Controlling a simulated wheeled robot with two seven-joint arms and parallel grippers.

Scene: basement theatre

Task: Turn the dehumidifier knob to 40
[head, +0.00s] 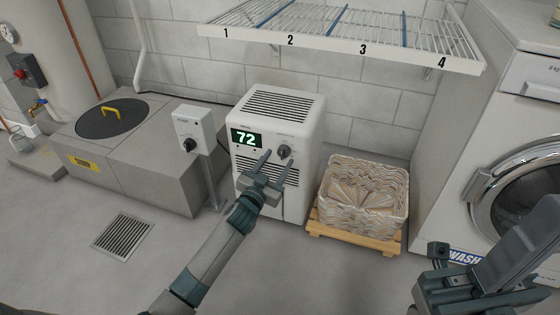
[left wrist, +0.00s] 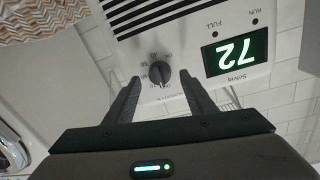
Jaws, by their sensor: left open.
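The white dehumidifier (head: 308,122) stands against the block wall, and its green display (head: 245,137) reads 72. Its dark round knob (head: 284,151) is to the right of the display. My left gripper (head: 275,160) is open in front of the panel. In the left wrist view, which is upside down, the knob (left wrist: 160,73) shows between the two spread fingers, with a gap on each side. Small numbers ring the knob; its exact setting is hard to read. My right gripper (head: 490,275) is at the lower right; its jaws cannot be made out clearly.
A grey post with a control box (head: 193,130) stands left of the dehumidifier. A woven basket (head: 362,190) on a wooden pallet is to its right, and a washer (head: 500,150) is at far right. A wire shelf (head: 345,35) hangs above. The floor in front is clear.

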